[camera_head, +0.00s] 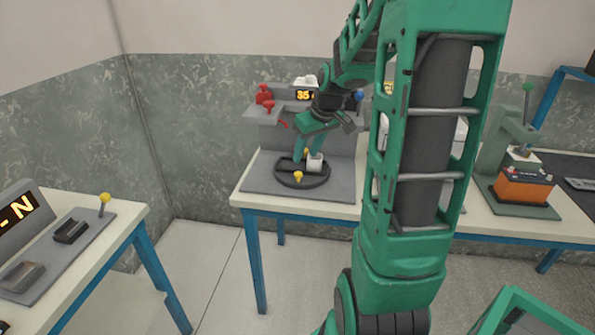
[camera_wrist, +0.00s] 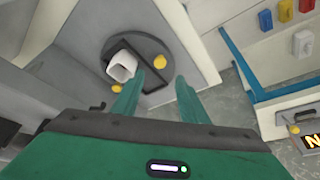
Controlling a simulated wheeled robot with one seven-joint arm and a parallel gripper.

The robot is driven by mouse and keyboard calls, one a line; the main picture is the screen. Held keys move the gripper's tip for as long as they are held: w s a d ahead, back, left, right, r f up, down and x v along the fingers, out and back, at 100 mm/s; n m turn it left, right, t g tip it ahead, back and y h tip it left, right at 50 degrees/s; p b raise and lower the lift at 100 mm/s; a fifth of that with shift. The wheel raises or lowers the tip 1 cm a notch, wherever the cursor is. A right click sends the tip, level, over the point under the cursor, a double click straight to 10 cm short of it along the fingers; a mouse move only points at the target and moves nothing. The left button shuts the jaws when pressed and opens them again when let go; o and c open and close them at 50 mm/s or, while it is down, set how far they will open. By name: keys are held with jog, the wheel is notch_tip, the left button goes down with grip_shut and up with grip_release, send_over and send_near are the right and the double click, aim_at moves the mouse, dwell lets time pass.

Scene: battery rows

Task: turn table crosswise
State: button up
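The turntable is a dark round disc (camera_head: 313,181) on a grey panel on the back table; in the wrist view the disc (camera_wrist: 140,43) lies at top left. A white block (camera_head: 315,162) sits on it; it also shows in the wrist view (camera_wrist: 121,66). A yellow knob (camera_head: 298,177) stands on the near side and a second yellow knob (camera_head: 306,152) behind. My gripper (camera_head: 299,160) points down over the disc. In the wrist view its green fingers (camera_wrist: 159,75) stand apart, with a yellow knob (camera_wrist: 160,61) just beyond the gap. Contact cannot be told.
Red parts (camera_head: 265,97) sit on a ledge behind the turntable, beside a display (camera_head: 305,95). A green press with an orange battery (camera_head: 523,188) stands at right. Another table (camera_head: 120,222) with dark holders is at left. Open floor (camera_head: 205,260) lies between the tables.

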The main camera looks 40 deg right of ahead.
aim_at(298, 173)
jog(key=x, duration=0.9)
jog(key=shift+f, duration=0.1)
grip_shut()
